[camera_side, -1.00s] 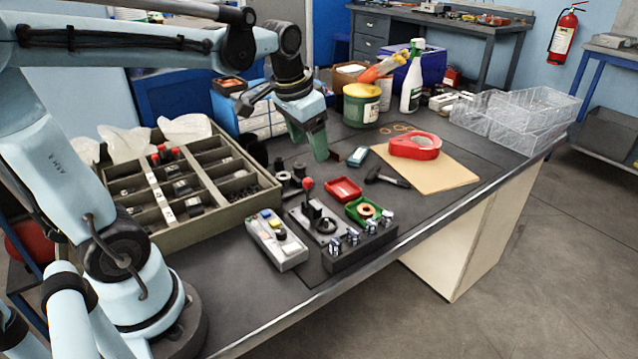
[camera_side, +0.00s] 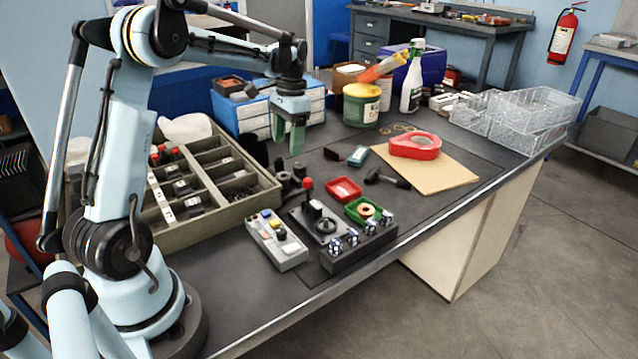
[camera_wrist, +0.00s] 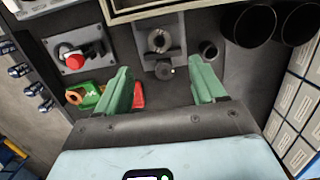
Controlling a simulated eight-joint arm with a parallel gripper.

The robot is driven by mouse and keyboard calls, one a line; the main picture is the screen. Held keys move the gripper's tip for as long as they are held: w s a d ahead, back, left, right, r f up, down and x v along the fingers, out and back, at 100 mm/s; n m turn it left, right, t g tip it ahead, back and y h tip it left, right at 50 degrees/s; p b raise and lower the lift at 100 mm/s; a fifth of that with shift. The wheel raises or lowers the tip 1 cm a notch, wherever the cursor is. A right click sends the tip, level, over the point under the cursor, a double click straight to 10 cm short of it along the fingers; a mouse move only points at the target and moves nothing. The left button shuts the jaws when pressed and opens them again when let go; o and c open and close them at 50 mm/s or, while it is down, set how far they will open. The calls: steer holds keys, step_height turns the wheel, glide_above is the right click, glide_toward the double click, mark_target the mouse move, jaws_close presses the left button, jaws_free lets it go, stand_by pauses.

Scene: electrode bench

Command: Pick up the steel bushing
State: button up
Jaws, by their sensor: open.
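A small grey ring-shaped part (camera_wrist: 158,41), which looks like the steel bushing, sits on a grey block (camera_wrist: 172,20) in the wrist view. A smaller round grey part (camera_wrist: 165,72) lies just below it in that view. In the side view, small dark round parts (camera_side: 285,178) stand beside the tray, but I cannot tell which one is the bushing. My gripper (camera_side: 288,146) hangs above the bench, pointing down, behind these parts. In the wrist view, its green fingers (camera_wrist: 162,64) are apart with nothing held between them.
A divided tray (camera_side: 240,196) stands left of the parts. A joystick panel (camera_side: 322,222), a red bin (camera_side: 344,190) and a green bin (camera_side: 368,212) are nearby. Dark cups (camera_wrist: 250,24) and white drawers (camera_side: 250,115) are close to my gripper. The bench's front right is clear.

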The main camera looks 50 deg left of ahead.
mark_target(282, 186)
steer(key=f, duration=0.3)
steer(key=shift+s+f, duration=0.2)
steer(key=shift+s, duration=0.05)
steer(key=shift+s+f, duration=0.2)
steer(key=shift+f, duration=0.65)
steer(key=shift+s+f, duration=0.25)
steer(key=shift+f, duration=0.6)
steer(key=shift+s+f, duration=0.2)
steer(key=shift+f, duration=0.65)
steer(key=c, duration=1.2)
steer(key=shift+r, duration=0.1)
